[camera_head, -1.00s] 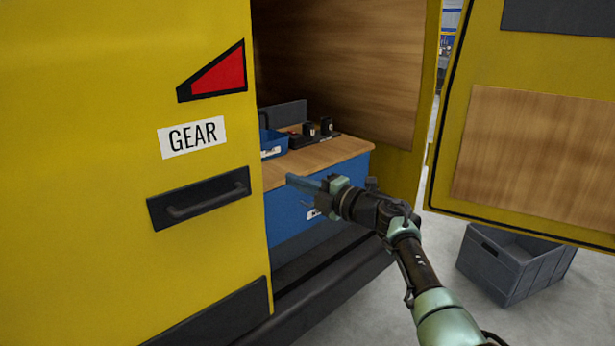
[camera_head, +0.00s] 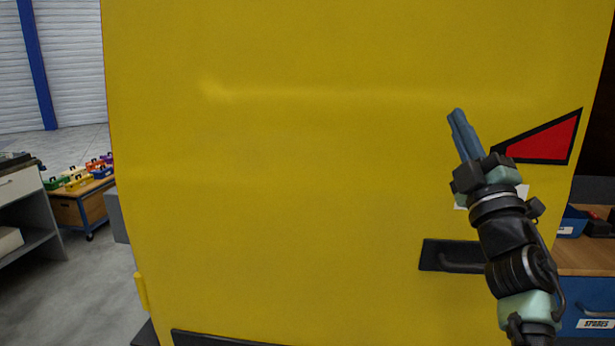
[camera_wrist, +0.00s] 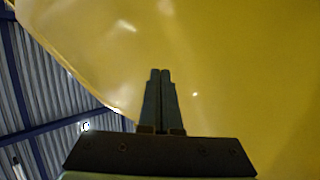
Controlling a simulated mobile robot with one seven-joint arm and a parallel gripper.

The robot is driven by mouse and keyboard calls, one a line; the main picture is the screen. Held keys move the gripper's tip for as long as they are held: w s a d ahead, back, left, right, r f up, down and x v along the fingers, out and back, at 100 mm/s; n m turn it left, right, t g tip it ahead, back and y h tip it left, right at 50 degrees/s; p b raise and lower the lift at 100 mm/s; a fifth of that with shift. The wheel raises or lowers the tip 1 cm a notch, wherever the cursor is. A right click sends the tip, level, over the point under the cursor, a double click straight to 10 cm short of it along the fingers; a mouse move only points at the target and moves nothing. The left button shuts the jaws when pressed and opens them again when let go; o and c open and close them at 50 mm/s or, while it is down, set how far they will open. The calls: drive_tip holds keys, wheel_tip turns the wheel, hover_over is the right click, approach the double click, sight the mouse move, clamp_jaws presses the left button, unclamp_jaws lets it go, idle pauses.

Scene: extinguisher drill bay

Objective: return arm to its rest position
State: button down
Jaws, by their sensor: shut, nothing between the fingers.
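My gripper (camera_head: 456,116) is raised in front of the yellow van door (camera_head: 300,200) in the head view, fingers pointing up. Its two fingers lie together, shut and empty. In the wrist view the closed fingertips (camera_wrist: 160,73) stand out against the yellow panel. I cannot tell how far they are from the panel. My arm runs down to the lower right of the head view and hides most of the white label beside the red marker (camera_head: 545,138).
A black door handle (camera_head: 453,257) sits left of my wrist. At right is an open bay with a blue drawer marked SPARES (camera_head: 590,322) and a blue bin (camera_head: 572,222). At left stand a grey shelf unit (camera_head: 28,208) and a cart (camera_head: 82,206) with coloured boxes. Grey floor (camera_head: 80,290) is clear there.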

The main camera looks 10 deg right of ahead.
drive_tip(key=s+a+r+m+t+h+p, duration=0.1)
drive_tip(key=s+a+r+m+h, duration=0.15)
drive_tip(key=a+r+m, duration=0.4)
drive_tip(key=s+a+r+m+t+h+p, duration=0.1)
drive_tip(key=s+a+r+m+h+p, duration=0.2)
drive_tip(key=a+r, duration=0.6)
drive_tip(key=s+a+r+m+y+p, duration=0.1)
drive_tip(key=s+a+y, duration=0.6)
drive_tip(key=s+a, duration=0.9)
drive_tip(key=shift+s+a+r+m+y+p, duration=0.3)
drive_tip(key=shift+r+m, duration=0.35)
drive_tip(key=shift+m, duration=0.5)
drive_tip(key=shift+d, duration=0.1)
